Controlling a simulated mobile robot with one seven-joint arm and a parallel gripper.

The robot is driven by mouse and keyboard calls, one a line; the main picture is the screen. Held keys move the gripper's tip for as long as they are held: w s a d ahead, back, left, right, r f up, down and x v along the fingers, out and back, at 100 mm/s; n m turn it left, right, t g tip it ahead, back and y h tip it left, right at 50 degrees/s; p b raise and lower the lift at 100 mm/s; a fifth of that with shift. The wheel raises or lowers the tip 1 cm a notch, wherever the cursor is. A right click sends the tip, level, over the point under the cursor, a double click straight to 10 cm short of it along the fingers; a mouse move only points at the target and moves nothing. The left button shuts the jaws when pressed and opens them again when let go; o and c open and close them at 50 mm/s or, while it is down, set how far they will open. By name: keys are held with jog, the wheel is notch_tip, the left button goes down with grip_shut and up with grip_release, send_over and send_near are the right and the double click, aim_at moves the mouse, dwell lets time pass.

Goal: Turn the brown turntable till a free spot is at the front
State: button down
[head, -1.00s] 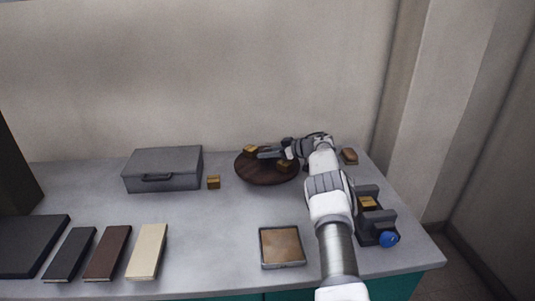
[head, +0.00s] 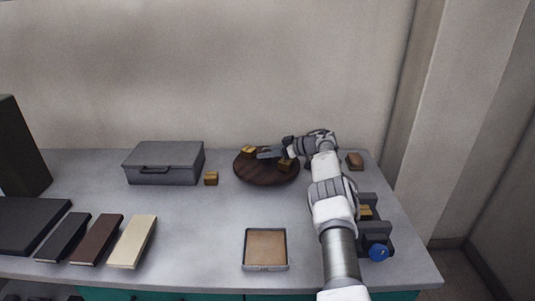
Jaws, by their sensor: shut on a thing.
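The brown turntable (head: 262,176) is a round dark wooden disc near the back of the table, right of centre. A small gold-brown block (head: 248,151) sits on its back left part, and another (head: 285,165) on its right part. My gripper (head: 262,154) reaches over the turntable from the right, its fingers pointing left between the two blocks. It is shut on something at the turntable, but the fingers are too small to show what. The front of the disc looks bare. My wrist hides part of the turntable's right back edge.
A grey case (head: 165,164) and a loose gold block (head: 211,179) stand left of the turntable. A square tray (head: 265,266) lies in front. A dark device with a blue knob (head: 378,252) is right of my arm, and a brown object (head: 355,161) behind it. Flat covers (head: 132,242) lie front left.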

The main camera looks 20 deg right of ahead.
jog(key=shift+r, duration=0.1)
dwell(0.6)
jog(key=shift+c, duration=2.2)
grip_release()
jog(key=p+v, duration=0.2)
jog(key=v, duration=1.5)
jog(key=shift+d, duration=0.2)
jog(key=shift+r, duration=0.15)
